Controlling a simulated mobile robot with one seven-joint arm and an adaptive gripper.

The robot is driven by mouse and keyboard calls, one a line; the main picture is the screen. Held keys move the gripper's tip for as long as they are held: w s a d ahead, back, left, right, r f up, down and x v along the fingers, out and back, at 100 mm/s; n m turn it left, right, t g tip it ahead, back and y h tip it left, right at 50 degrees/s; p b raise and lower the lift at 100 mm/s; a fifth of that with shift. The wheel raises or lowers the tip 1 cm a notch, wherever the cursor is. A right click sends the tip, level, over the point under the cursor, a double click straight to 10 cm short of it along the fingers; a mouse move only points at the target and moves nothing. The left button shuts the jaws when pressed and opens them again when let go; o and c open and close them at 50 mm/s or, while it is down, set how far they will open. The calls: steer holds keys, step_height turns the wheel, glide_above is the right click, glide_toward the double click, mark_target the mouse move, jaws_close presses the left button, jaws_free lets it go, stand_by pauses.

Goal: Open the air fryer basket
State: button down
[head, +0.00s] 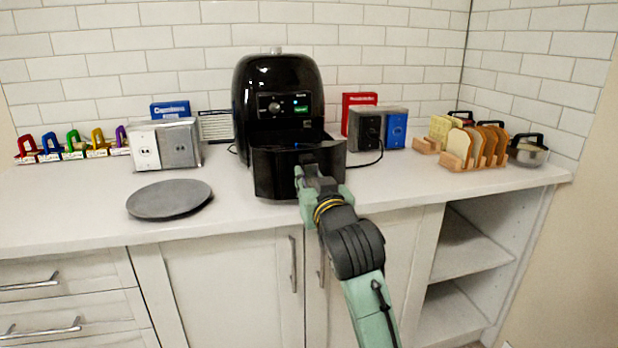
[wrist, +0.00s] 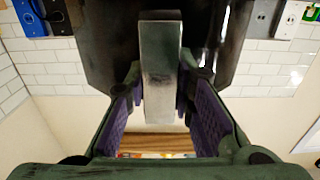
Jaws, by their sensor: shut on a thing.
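The black air fryer (head: 280,92) stands on the white counter against the tiled wall. Its basket (head: 278,172) juts forward from the body, and a dark opening shows at its top. My gripper (head: 308,180) is at the front of the basket and hides part of its face and the handle. In the wrist view, the grey metallic handle (wrist: 161,75) lies between the two purple-padded fingers of my gripper (wrist: 160,100), which are shut on it. The dark basket front (wrist: 105,45) fills the area behind the handle.
A round grey plate (head: 170,199) lies on the counter left of the air fryer. Outlet boxes (head: 165,145) stand left, and more boxes (head: 377,127) stand right. A wooden rack with bread slices (head: 474,150) is at the far right.

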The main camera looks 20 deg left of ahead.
steer(key=shift+s+d, duration=0.3)
steer(key=shift+s, duration=0.1)
steer(key=c, duration=1.4)
jaws_free()
steer(key=shift+o, duration=0.2)
steer(key=v, duration=0.7)
steer(key=shift+s+d, duration=0.15)
steer(key=shift+s, duration=0.1)
